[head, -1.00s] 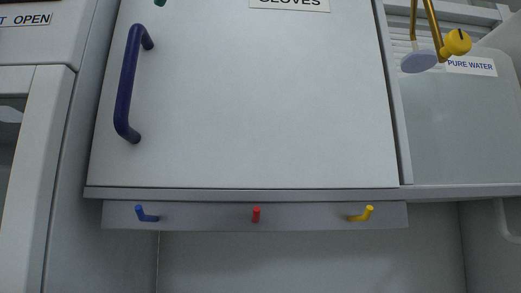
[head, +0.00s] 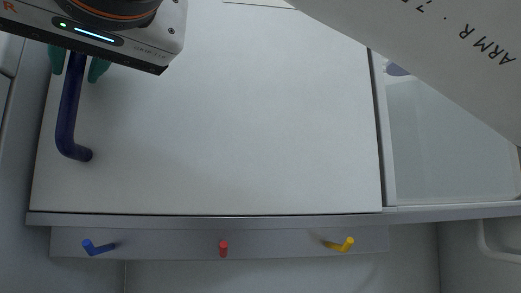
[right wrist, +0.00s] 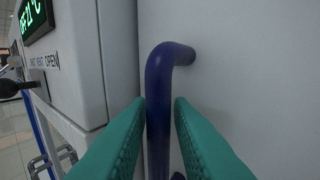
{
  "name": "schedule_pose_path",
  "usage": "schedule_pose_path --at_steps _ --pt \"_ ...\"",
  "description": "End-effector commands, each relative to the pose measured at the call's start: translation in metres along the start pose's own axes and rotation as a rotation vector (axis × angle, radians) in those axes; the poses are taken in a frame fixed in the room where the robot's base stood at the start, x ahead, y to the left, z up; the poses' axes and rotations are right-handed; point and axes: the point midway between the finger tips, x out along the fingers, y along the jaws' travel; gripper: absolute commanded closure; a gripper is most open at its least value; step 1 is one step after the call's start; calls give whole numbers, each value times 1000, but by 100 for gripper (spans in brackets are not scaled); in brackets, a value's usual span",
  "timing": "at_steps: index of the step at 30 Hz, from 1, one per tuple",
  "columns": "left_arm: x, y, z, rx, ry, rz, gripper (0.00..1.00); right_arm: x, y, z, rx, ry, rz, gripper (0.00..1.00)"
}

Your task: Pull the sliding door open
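The sliding door (head: 225,120) is a large flat pale panel filling the middle of the head view. Its dark blue bar handle (head: 68,125) stands upright near the door's left edge. It also shows in the right wrist view (right wrist: 158,110). My right gripper (head: 77,66) is at the handle, its teal fingers on either side of the bar. In the right wrist view the fingers (right wrist: 160,108) straddle the bar, with narrow gaps visible, so it looks open around it. The gripper body hides the handle's top. My left gripper is not in view.
A rail below the door carries a blue hook (head: 98,247), a red hook (head: 223,249) and a yellow hook (head: 340,244). An open recess (head: 435,140) lies to the right. A cabinet with a green display (right wrist: 38,18) stands left of the handle.

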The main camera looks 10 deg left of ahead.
Motion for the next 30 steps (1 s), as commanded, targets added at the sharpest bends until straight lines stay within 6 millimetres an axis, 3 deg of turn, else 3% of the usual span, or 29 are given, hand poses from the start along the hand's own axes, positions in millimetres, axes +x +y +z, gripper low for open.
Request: schedule_pose_path --at_steps 9,14,23,30 --pt "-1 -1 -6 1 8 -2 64 4 0 0 0 -1 0 80" --pt "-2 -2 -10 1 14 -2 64 4 0 0 0 0 0 100" --pt "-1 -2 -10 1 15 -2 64 2 -2 0 0 -1 0 100" --pt "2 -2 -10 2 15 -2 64 -16 -30 0 2 -3 -3 100"
